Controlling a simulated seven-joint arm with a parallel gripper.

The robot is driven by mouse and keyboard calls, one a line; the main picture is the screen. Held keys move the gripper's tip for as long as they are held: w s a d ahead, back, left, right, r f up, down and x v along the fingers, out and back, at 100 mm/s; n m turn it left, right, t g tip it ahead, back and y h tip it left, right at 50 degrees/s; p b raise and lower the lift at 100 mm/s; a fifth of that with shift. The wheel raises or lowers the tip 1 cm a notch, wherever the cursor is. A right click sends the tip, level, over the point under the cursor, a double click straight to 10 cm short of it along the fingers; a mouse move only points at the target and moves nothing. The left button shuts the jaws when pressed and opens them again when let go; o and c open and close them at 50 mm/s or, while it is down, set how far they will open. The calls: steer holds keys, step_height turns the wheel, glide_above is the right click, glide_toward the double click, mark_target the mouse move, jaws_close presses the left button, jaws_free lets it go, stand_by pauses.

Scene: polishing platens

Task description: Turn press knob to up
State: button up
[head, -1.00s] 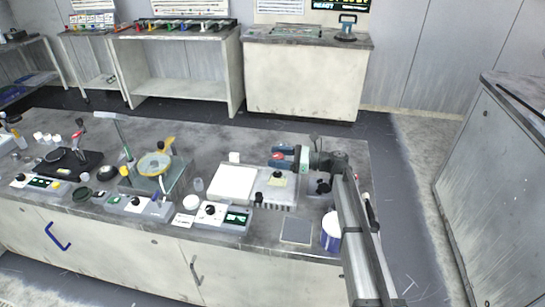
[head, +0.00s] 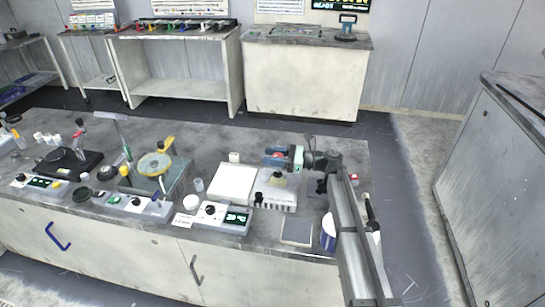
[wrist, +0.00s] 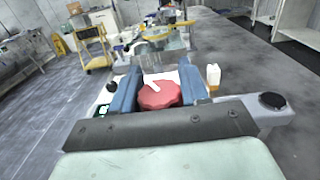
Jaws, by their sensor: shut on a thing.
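The press knob (wrist: 160,96) is a round red knob with a white pointer mark, seen between my blue fingers in the wrist view. The mark points toward the upper left of that picture. My gripper (wrist: 158,92) is shut on the knob, with one finger on each side of it. In the head view, my gripper (head: 274,158) reaches in from the right above the back of a pale device (head: 275,200) on the bench. The knob is only a small reddish patch there, mostly hidden by my fingers.
A white flat plate (head: 234,184) lies just left of the device. A control box (head: 221,217) with a green display stands in front. A small bottle (wrist: 213,75) stands close to my right finger in the wrist view. A blue-and-white tub (head: 328,232) is beside my arm.

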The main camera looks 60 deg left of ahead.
steer(key=shift+c, duration=0.9)
steer(key=shift+w+a+n+g+h, duration=0.1)
steer(key=shift+n+g+h, duration=0.2)
steer(key=shift+s+d+n+g+h, duration=0.1)
steer(key=shift+d+n+g+h, duration=0.05)
steer(key=shift+n+g+h, duration=0.5)
steer(key=shift+s+d+n+g+h, duration=0.1)
steer(key=shift+n+g+h, duration=0.3)
steer(key=shift+h, duration=0.35)
steer(key=o, duration=1)
steer(key=shift+c, duration=0.2)
steer(key=v, duration=1.4)
